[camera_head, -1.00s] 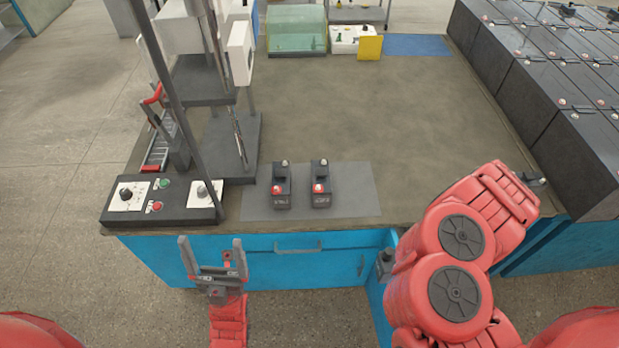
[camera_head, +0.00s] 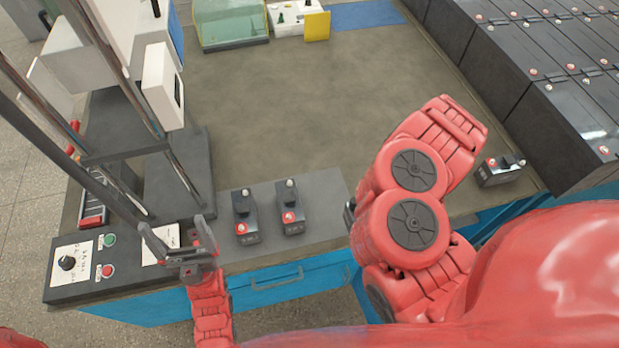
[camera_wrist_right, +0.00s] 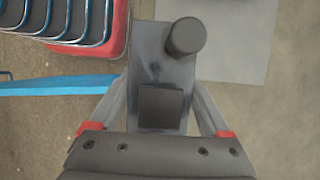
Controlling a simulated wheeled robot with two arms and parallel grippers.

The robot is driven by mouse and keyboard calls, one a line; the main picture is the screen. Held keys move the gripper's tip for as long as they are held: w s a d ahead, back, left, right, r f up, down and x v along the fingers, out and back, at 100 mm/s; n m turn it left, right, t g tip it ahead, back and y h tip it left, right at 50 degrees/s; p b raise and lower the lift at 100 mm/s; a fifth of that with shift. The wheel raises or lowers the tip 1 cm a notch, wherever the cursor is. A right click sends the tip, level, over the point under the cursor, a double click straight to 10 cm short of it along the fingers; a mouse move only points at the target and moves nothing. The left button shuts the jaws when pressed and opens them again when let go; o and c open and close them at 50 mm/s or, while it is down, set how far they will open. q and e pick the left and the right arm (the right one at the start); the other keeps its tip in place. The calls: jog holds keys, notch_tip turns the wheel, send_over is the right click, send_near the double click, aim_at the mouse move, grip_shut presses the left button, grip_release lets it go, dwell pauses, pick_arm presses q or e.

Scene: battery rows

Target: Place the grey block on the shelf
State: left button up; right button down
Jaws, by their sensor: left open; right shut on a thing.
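My right gripper (camera_wrist_right: 165,115) is shut on a grey block (camera_wrist_right: 158,75), which has a dark round knob at one end and a dark square recess. In the head view my right arm hides this gripper; a small dark piece (camera_head: 349,211) shows at the arm's left side, and I cannot tell if it is the block. My left gripper (camera_head: 178,238) is open and empty at the table's front edge, left of the mat.
A post-and-screen apparatus (camera_head: 163,88) and button panel (camera_head: 90,262) are at left. Large dark batteries (camera_head: 530,80) fill the right. The table's middle (camera_head: 280,110) is clear.

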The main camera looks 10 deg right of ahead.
jog(key=shift+w+a+f, duration=0.1)
jog(key=shift+w+a, duration=0.05)
jog(key=shift+a, duration=0.05)
jog(key=w+a+f+b, duration=0.1)
jog(key=w+a+b, duration=0.1)
jog(key=w+a, duration=0.1)
jog(key=w+a+f+b, duration=0.2)
jog(key=w+a, duration=0.2)
jog(key=w+a+f+b, duration=0.1)
jog(key=w+a+b, duration=0.1)
jog(key=w+a, duration=0.1)
jog(key=shift+w+a+f, duration=0.2)
jog(key=shift+w+a, duration=0.2)
jog(key=shift+a, duration=0.15)
jog(key=shift+f, duration=0.15)
jog(key=shift+f, duration=0.2)
grip_release()
jog(key=shift+r, duration=0.1)
